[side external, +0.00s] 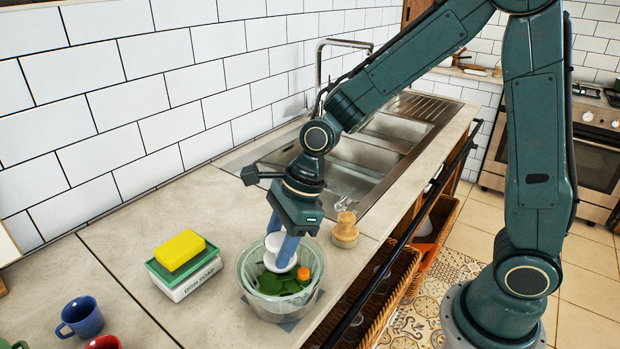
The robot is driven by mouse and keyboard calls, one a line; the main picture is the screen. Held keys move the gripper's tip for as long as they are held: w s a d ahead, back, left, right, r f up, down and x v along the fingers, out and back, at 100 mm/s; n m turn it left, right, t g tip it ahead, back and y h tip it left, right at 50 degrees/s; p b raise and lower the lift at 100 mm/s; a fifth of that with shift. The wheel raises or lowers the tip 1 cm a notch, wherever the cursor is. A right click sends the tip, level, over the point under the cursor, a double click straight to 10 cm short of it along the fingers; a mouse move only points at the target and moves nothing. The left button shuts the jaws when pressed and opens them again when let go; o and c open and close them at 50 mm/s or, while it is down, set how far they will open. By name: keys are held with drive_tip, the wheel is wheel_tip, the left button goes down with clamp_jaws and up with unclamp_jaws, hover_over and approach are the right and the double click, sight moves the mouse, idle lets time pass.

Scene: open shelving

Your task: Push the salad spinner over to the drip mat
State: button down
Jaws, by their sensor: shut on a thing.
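The salad spinner (247,285) is a clear, pale green bowl near the counter's front edge, with green leaves and an orange piece showing inside. A white knob-like part (281,248) rises from its middle. My gripper (281,250) points down over the bowl, its blue fingers shut on this white part. The spinner looks upright. A flat grey-blue patch (289,326) shows under the bowl's front side and looks like the drip mat. The bowl hides most of it, so I cannot tell how well the two line up.
A dish soap box (190,280) with a green tray and yellow sponge (180,249) lies left of the spinner. A wooden scrubber (345,231) stands to its right. A blue mug (82,317) and a red one (104,343) are front left. The sink (352,180) is behind.

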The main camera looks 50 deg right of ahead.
drive_tip(key=shift+s+a, duration=0.1)
drive_tip(key=shift+s, duration=0.05)
drive_tip(key=c, duration=0.7)
unclamp_jaws()
drive_tip(key=shift+v, duration=0.85)
drive_tip(key=v, duration=1.2)
